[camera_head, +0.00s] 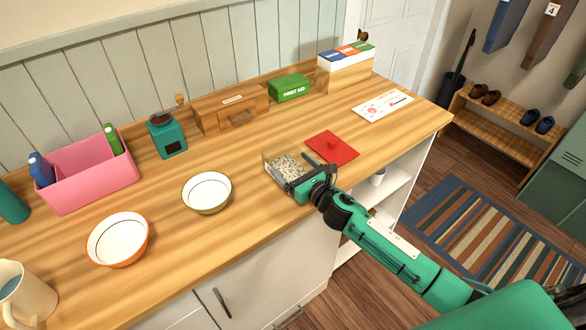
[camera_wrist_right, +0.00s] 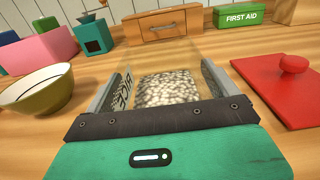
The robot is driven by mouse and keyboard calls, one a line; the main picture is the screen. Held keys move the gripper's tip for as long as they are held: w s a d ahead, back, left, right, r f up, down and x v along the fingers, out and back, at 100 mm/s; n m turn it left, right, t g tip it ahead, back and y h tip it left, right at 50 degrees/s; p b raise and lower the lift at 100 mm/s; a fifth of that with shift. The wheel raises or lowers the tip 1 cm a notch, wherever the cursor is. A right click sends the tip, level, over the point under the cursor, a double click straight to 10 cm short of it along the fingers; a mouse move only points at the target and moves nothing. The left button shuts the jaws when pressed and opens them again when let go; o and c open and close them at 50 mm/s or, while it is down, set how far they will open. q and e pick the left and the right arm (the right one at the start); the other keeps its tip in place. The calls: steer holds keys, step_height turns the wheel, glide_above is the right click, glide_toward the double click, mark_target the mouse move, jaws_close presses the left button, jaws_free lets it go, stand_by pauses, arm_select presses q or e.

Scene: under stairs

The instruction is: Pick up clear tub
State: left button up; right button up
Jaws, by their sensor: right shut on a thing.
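The clear tub (camera_head: 283,163) is a see-through box with pale speckled contents, near the middle of the wooden counter in the head view. My right gripper (camera_head: 296,172) reaches it from the front right and is shut on it. In the right wrist view the clear tub (camera_wrist_right: 168,87) sits between the two fingers of my right gripper (camera_wrist_right: 167,88), one on each side. I cannot tell whether its base touches the counter. My left gripper is not in view.
A red lid-like board (camera_head: 345,150) with a knob lies just right of the tub. A green-rimmed bowl (camera_head: 206,207) and an orange bowl (camera_head: 118,253) stand to the left. A wooden drawer box (camera_head: 245,122) and green first aid box (camera_head: 290,96) stand behind.

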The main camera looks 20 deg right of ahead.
step_height(320, 180, up, 19)
steer(key=p, duration=0.1)
steer(key=shift+r, duration=0.2)
stand_by(0.8)
stand_by(0.3)
steer(key=o, duration=0.3)
steer(key=c, duration=0.9)
steer(key=shift+a, duration=0.15)
